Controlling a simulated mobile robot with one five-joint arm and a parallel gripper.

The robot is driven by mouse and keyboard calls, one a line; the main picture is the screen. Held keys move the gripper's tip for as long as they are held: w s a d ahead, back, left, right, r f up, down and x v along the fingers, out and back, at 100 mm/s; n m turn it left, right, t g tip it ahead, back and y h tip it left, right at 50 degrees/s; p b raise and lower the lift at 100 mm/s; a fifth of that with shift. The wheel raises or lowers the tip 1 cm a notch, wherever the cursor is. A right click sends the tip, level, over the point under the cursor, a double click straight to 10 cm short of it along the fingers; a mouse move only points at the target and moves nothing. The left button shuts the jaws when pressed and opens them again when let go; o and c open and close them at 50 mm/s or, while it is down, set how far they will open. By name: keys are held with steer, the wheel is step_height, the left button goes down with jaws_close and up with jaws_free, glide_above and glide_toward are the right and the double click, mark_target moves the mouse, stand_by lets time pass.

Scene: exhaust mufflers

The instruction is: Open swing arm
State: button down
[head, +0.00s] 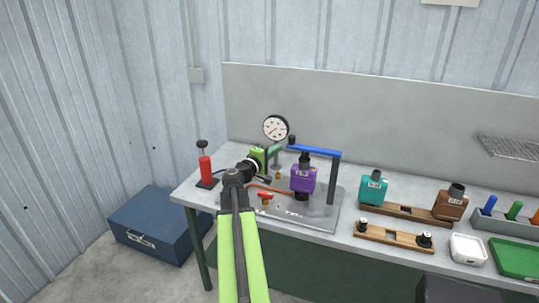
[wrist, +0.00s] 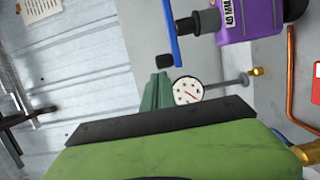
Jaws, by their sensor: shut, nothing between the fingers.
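The swing arm is a blue bar (head: 315,151) across the top of a dark upright post (head: 334,180). It extends left over a purple muffler (head: 303,178), with a black knob (head: 291,140) at its left end. In the wrist view the blue bar (wrist: 174,32), black knob (wrist: 165,61) and purple muffler (wrist: 242,18) show at the top. My gripper (head: 277,149) is shut and empty, just left of the knob. Its dark green fingers (wrist: 155,92) point toward the knob; I cannot tell whether they touch it. Part of the fixture is hidden by my arm.
A pressure gauge (head: 275,128) stands close behind my gripper. A red pump (head: 205,168) stands left on the bench, and a red-handled valve (head: 265,196) lies in front. Teal (head: 374,188) and brown (head: 450,203) mufflers stand right. A blue toolbox (head: 155,225) sits on the floor.

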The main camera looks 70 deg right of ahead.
mark_target(289, 139)
steer(key=x, duration=0.7)
steer(key=shift+d, duration=0.1)
steer(key=shift+w, duration=0.1)
